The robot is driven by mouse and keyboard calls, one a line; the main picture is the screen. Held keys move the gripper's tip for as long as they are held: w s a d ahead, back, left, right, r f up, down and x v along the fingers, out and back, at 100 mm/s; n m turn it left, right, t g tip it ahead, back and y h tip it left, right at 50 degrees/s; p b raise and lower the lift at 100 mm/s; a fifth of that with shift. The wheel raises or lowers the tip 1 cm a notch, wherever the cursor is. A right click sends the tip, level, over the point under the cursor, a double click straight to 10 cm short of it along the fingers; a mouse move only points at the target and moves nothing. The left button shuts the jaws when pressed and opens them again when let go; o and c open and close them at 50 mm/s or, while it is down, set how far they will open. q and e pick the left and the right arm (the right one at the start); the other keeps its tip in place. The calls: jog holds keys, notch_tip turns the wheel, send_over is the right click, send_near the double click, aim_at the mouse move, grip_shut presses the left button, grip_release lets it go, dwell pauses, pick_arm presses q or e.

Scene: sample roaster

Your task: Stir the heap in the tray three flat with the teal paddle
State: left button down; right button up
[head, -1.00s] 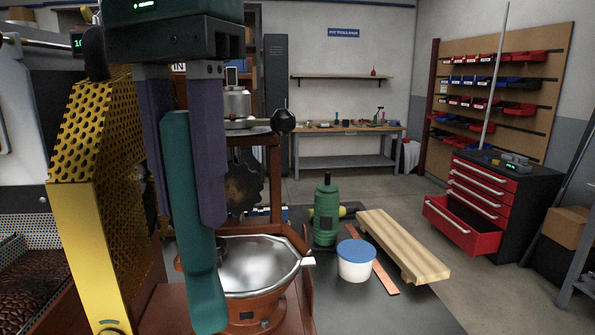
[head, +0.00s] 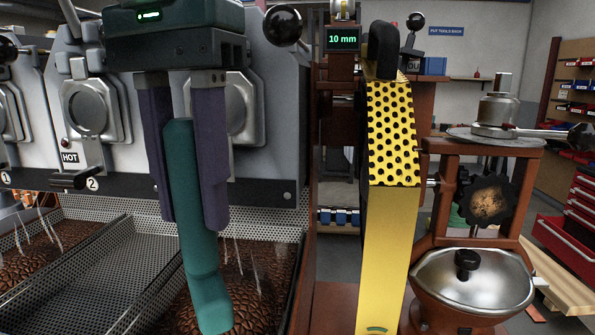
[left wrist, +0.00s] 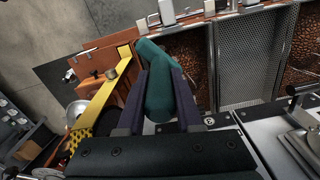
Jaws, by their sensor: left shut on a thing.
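My left gripper (head: 190,218) is shut on the teal paddle (head: 185,195), which hangs down with its foot in front of the right-hand bean tray in the head view. The paddle (left wrist: 160,85) also shows between the fingers in the left wrist view. Brown beans (head: 250,262) lie in that tray, below the machine front; the paddle hides part of them. A 3 shows on the machine close by in the left wrist view. I cannot tell whether the paddle touches the beans, or how heaped they are. My right gripper is not in view.
A perforated grey metal section (head: 105,275) lies left of that tray, with another bean tray (head: 50,245) beyond. A yellow perforated guard (head: 388,220) stands close on the right, then a metal bowl (head: 475,283). Machine handles (head: 283,25) project above.

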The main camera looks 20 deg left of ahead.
aim_at(175, 199)
pick_arm(q)
jog(key=n+p, duration=0.2)
jog(key=n, duration=0.1)
jog(key=w+n+p, duration=0.1)
jog(key=n+p, duration=0.2)
jog(key=shift+w+a+n+p, duration=0.2)
jog(key=shift+n+p, duration=0.1)
jog(key=a+n+p, duration=0.1)
jog(key=n, duration=0.1)
jog(key=a+f+n+p, duration=0.1)
jog(key=n+p, duration=0.1)
jog(key=n, duration=0.1)
jog(key=f+n+p, duration=0.1)
jog(key=n+p, duration=0.1)
jog(key=shift+a+n, duration=0.3)
jog(key=shift+a, duration=0.1)
jog(key=shift+s+a+f+n+p, duration=0.1)
jog(key=shift+a+f+n+p, duration=0.2)
jog(key=shift+f+n, duration=0.25)
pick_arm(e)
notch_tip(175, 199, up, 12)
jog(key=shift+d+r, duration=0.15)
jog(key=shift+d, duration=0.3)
pick_arm(q)
jog(key=shift+r, duration=0.1)
